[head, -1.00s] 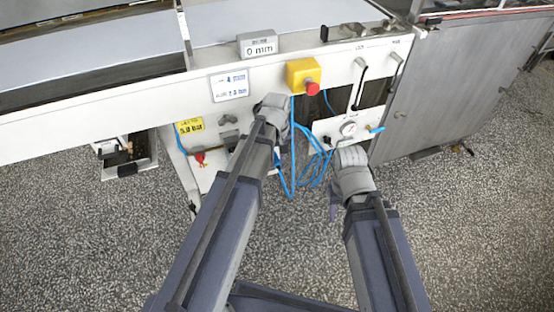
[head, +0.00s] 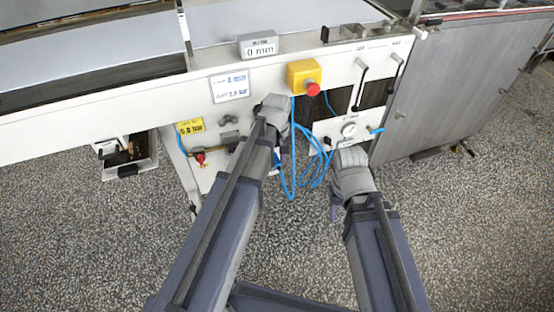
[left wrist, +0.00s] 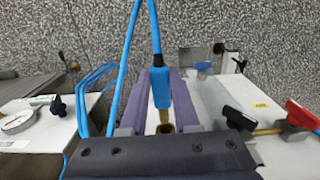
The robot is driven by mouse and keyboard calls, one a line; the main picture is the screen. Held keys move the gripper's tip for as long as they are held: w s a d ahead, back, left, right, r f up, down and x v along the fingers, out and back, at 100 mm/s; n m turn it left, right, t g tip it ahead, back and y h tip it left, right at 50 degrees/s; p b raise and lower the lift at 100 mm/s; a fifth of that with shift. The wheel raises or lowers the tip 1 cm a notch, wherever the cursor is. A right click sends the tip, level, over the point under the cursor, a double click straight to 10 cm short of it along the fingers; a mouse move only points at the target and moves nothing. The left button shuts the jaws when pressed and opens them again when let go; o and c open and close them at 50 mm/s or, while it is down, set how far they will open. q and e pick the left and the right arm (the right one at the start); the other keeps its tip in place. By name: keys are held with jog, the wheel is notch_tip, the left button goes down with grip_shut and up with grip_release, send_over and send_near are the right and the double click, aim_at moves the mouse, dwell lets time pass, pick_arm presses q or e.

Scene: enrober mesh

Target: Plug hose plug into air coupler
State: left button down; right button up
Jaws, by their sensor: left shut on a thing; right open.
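My left gripper (head: 274,103) is in front of the machine panel, left of and below the red button. In the left wrist view its two purple-grey fingers (left wrist: 164,95) are shut on a blue hose plug (left wrist: 160,88). A blue hose runs from the plug to the top of that view, and a brass part (left wrist: 166,125) shows at its other end. I cannot tell whether this brass belongs wholly to the plug. The air coupler is not clearly identifiable. My right gripper (head: 350,158) is open below the pressure gauge (head: 348,129); its fingers are largely hidden.
A yellow box with a red button (head: 312,88) sits above the grippers. Blue hose loops (head: 318,165) hang between the arms. A red-handled valve (head: 200,157) is at the left; it also shows in the left wrist view (left wrist: 303,115). A steel cabinet (head: 435,95) stands right.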

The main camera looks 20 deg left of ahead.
pick_arm(q)
jog(key=shift+w+a, duration=0.65)
jog(key=shift+w, duration=0.35)
jog(key=shift+w+a, duration=0.65)
jog(key=shift+w, duration=0.3)
dwell(0.3)
jog(key=shift+s, duration=0.1)
jog(key=shift+s+d, duration=0.55)
jog(key=shift+s, duration=0.25)
jog(key=shift+s+d, duration=0.55)
jog(key=shift+s, duration=0.2)
jog(key=shift+w+a, duration=0.55)
jog(key=shift+w, duration=0.3)
jog(key=shift+w+a, duration=0.55)
jog(key=shift+w, duration=0.25)
dwell(1.0)
jog(key=c, duration=0.6)
grip_release()
notch_tip(320, 180, up, 8)
jog(key=p, duration=0.7)
jog(key=shift+f+p, duration=0.1)
jog(key=shift+p, duration=0.3)
